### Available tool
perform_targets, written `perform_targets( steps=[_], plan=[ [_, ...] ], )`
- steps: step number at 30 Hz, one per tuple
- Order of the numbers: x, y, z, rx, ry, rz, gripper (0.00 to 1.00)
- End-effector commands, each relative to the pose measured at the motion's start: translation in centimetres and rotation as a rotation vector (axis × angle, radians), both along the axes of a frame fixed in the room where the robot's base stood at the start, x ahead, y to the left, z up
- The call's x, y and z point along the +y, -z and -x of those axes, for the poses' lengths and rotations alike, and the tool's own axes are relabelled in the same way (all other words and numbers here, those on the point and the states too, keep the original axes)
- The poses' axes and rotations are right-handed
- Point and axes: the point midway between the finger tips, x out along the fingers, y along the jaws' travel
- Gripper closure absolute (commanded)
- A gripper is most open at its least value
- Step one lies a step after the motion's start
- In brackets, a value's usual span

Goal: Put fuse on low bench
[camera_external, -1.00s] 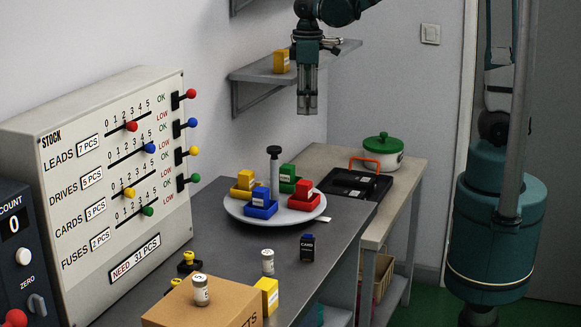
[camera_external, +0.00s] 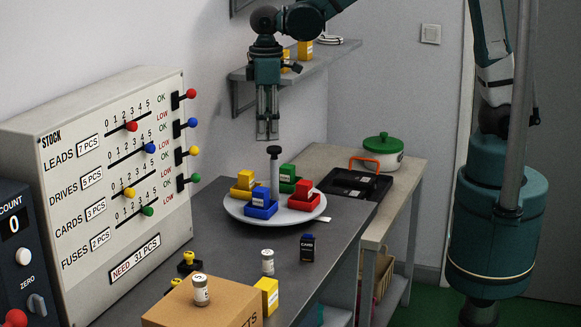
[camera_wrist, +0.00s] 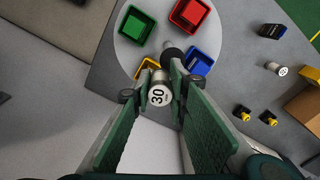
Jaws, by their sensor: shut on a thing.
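My gripper (camera_external: 267,134) hangs above the round tray, near the wall. In the wrist view my gripper (camera_wrist: 166,82) is shut on a pale cylindrical fuse marked 30 (camera_wrist: 159,95); the fuse is hard to make out in the external view. Another white fuse (camera_external: 267,262) stands on the dark-topped bench (camera_external: 335,235). A further one (camera_external: 200,290) stands on the cardboard box. A pale-topped bench (camera_external: 400,205) adjoins at the back right; I cannot tell which bench is the low one.
A round white tray (camera_external: 240,212) holds coloured bins around a grey post (camera_external: 274,165). A green-lidded pot (camera_external: 383,150) and black case (camera_external: 355,186) occupy the pale bench. A shelf (camera_external: 325,52) holds yellow boxes.

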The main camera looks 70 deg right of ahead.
Motion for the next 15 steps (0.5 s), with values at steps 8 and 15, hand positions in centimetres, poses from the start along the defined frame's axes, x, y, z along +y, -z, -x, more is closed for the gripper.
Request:
perform_targets(
  steps=[8,15],
  plan=[
    [6.5,1.0,0.5,0.0,-0.061,0.0,0.95],
    [12.7,2.6,1.5,-0.001,-0.128,0.001,0.95]
  ],
)
